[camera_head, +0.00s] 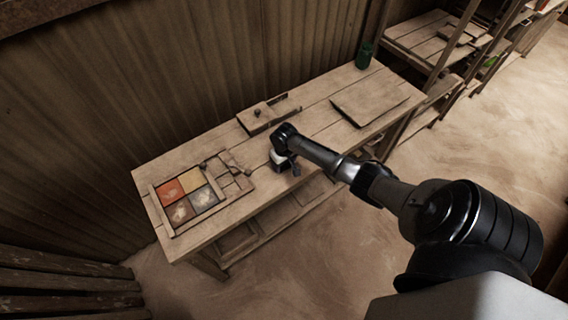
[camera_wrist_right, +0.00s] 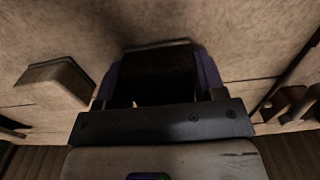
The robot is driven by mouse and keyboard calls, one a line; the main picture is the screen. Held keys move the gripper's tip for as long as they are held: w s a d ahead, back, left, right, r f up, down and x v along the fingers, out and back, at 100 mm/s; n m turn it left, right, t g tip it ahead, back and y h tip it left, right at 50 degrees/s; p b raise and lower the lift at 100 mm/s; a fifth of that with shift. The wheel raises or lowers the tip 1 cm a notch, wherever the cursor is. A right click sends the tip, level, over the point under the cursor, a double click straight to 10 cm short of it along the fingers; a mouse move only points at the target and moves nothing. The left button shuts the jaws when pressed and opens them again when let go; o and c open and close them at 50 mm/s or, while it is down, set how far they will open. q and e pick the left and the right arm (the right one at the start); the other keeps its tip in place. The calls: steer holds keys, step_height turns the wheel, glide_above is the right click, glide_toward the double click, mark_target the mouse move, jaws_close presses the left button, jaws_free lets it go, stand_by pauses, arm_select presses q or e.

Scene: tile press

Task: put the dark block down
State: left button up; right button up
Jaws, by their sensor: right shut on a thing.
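My right gripper (camera_head: 284,158) is over the front part of the wooden workbench (camera_head: 222,222), near its middle. In the right wrist view, the gripper (camera_wrist_right: 158,82) is shut on the dark block (camera_wrist_right: 158,68), which sits between the two purplish fingers. The block looks nearly black there, with a lighter edge along its far side. In the head view the arm and gripper mostly hide the block. I cannot tell whether it touches the bench top. My left gripper is in neither view.
A tray of coloured powders (camera_head: 187,201) is at the bench's left end, beside a small wooden frame (camera_head: 232,176). A wooden press-like piece (camera_head: 256,118) lies behind the gripper. A flat board (camera_head: 368,98) and green jar (camera_head: 364,56) are to the right. Bare planks lie between.

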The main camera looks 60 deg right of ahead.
steer(key=shift+f, duration=0.2)
steer(key=o, duration=0.9)
